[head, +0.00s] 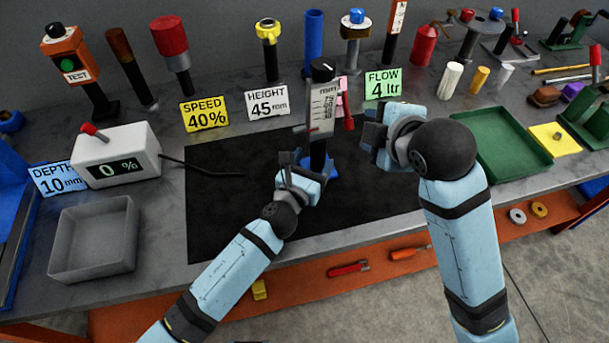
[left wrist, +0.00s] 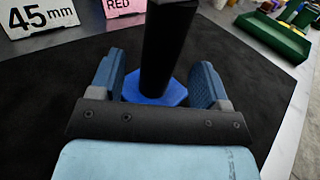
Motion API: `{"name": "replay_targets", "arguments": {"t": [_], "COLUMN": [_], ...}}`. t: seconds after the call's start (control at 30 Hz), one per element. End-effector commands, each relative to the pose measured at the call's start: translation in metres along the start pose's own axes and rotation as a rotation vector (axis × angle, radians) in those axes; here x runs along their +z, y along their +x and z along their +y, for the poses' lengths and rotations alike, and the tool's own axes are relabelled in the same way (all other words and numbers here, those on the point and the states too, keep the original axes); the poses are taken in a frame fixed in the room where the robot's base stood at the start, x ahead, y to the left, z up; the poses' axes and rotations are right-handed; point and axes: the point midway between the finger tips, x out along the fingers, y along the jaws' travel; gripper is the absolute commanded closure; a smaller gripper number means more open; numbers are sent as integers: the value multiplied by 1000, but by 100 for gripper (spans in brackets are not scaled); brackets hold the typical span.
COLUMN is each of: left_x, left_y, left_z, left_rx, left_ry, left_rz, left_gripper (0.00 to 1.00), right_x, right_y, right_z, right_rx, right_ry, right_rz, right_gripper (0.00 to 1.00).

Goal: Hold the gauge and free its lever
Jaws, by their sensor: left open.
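The gauge (head: 323,107) is a grey head with a scale and a black knob, standing upright on a black post (left wrist: 168,45) with a blue base (head: 331,170). A red lever (head: 348,123) sticks out at its right side. My left gripper (head: 303,163) is open, low by the post. In the left wrist view its fingers (left wrist: 158,70) lie left and right of the post, apart from it, above the blue base. My right gripper (head: 374,135) is just right of the lever; its finger gap is not clear. The gauge head is outside the left wrist view.
The black mat (head: 226,185) is mostly clear. Sign cards such as the 45 mm card (head: 268,103) stand behind it. A percent display box (head: 115,155) and an empty grey tray (head: 95,240) are at left; a green tray (head: 505,145) is at right.

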Motion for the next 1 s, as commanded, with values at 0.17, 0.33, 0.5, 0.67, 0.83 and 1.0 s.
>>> {"name": "replay_targets", "arguments": {"t": [0.17,0.33,0.5,0.67,0.83,1.0], "left_x": [0,0,0,0,0,0], "left_y": [30,46,50,50,50,50], "left_z": [0,0,0,0,0,0], "left_rx": [0,1,0,0,0,0], "left_ry": [-1,0,0,0,0,0], "left_rz": [0,0,1,1,1,1], "left_gripper": [30,30,30,30,60,99], "right_x": [0,0,0,0,0,0], "right_y": [0,0,0,0,0,0], "right_z": [0,0,0,0,0,0], "right_rx": [0,0,0,0,0,0], "right_ry": [1,1,1,1,1,1], "right_rz": [0,0,0,0,-1,0], "right_gripper": [57,57,57,57,57,57]}}
